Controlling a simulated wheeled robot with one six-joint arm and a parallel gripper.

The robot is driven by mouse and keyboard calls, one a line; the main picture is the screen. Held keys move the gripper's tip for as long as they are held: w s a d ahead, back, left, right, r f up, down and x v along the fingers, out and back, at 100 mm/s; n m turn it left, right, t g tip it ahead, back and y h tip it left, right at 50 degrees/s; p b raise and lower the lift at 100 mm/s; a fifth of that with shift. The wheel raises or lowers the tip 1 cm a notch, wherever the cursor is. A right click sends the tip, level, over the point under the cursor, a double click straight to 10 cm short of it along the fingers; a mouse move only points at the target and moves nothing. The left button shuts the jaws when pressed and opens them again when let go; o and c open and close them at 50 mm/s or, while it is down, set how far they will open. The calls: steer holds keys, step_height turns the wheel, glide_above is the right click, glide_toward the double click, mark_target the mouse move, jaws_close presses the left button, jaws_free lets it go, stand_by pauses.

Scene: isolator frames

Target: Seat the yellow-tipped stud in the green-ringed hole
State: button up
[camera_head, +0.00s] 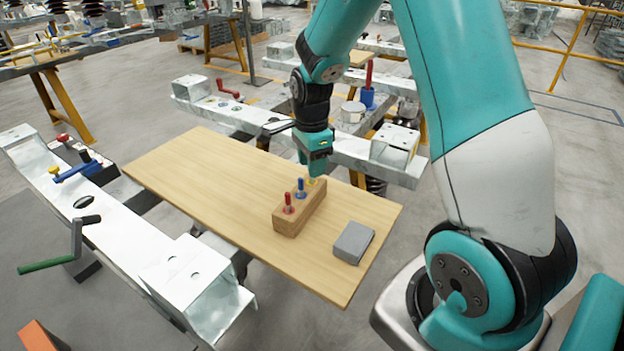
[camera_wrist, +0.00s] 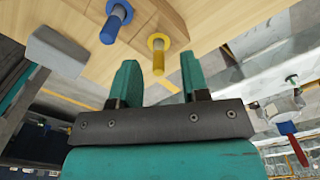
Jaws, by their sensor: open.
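The yellow-tipped stud (camera_wrist: 159,45) stands in a wooden block (camera_head: 288,222) on a light wooden board, in a row with a blue and a red stud. In the head view only a bit of yellow (camera_head: 311,181) shows below my gripper (camera_head: 316,170). My gripper is just over that end of the block, pointing down. In the wrist view my gripper (camera_wrist: 160,64) is open, and the yellow stud's near end appears between its fingertips, with a gap on both sides.
The blue stud (camera_head: 300,187) and red stud (camera_head: 288,203) stand close by. A grey block (camera_head: 353,242) lies on the board (camera_head: 190,170). Steel beams run on both sides; the left one (camera_head: 110,235) has a dark hole and a green-handled crank. The board's left part is clear.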

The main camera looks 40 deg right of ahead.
steer(key=shift+f, duration=1.4)
jaws_close()
steer(key=shift+r, duration=0.15)
